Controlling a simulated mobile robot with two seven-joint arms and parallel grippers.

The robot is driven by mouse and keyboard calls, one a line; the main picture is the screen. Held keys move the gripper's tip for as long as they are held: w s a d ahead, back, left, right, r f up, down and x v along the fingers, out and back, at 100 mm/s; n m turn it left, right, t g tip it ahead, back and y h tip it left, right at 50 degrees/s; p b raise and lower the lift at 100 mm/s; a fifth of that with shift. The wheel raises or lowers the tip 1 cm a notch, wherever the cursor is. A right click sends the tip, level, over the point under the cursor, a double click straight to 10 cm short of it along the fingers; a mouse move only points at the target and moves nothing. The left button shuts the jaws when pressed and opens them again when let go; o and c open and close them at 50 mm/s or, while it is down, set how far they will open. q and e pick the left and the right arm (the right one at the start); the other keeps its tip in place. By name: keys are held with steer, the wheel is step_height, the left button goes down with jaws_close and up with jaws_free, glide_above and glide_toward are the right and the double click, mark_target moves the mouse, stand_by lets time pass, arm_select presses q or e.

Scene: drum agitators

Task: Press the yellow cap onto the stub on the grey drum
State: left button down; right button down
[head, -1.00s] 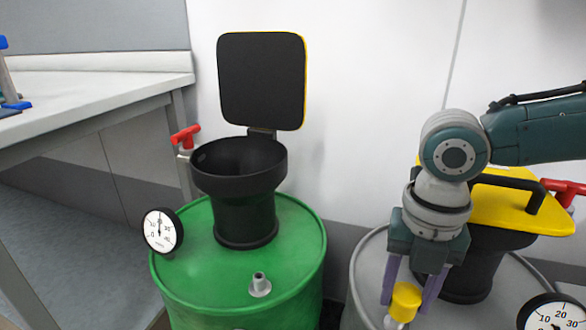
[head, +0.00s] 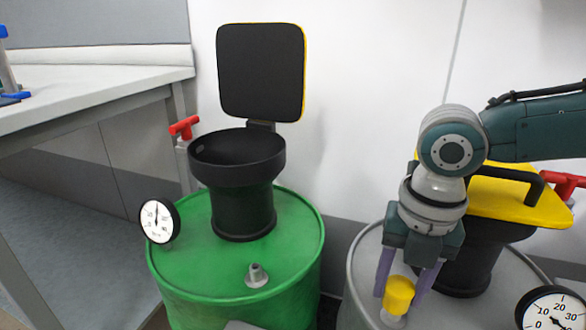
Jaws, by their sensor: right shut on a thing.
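The yellow cap (head: 398,293) is held between the fingers of my right gripper (head: 404,286), which points down over the front of the grey drum (head: 362,276). The metal stub (head: 391,318) on the grey drum shows just below the cap, near the picture's bottom edge. The cap's lower edge is at or very close to the stub's top; I cannot tell whether it is seated. The cap looks slightly tilted. My left gripper is not in view.
The grey drum also carries a black neck with a yellow handled lid (head: 520,200), a gauge (head: 552,312) and a red valve handle (head: 565,184). A green drum (head: 195,265) with an open black funnel (head: 238,165) stands left. A table (head: 90,85) is far left.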

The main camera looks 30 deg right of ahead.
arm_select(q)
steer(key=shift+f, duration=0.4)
arm_select(e)
steer(key=shift+s+f+g, duration=0.3)
steer(key=shift+s+f, duration=0.6)
steer(key=shift+f, duration=0.3)
steer(key=shift+c, duration=1.3)
jaws_free()
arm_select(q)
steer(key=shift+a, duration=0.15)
arm_select(e)
steer(key=r+p, duration=0.2)
steer(key=w+r+p, duration=0.1)
steer(key=r+p, duration=0.1)
steer(key=p, duration=0.1)
steer(key=shift+w+a+r, duration=0.1)
steer(key=shift+w+r, duration=0.05)
steer(key=shift+r, duration=0.25)
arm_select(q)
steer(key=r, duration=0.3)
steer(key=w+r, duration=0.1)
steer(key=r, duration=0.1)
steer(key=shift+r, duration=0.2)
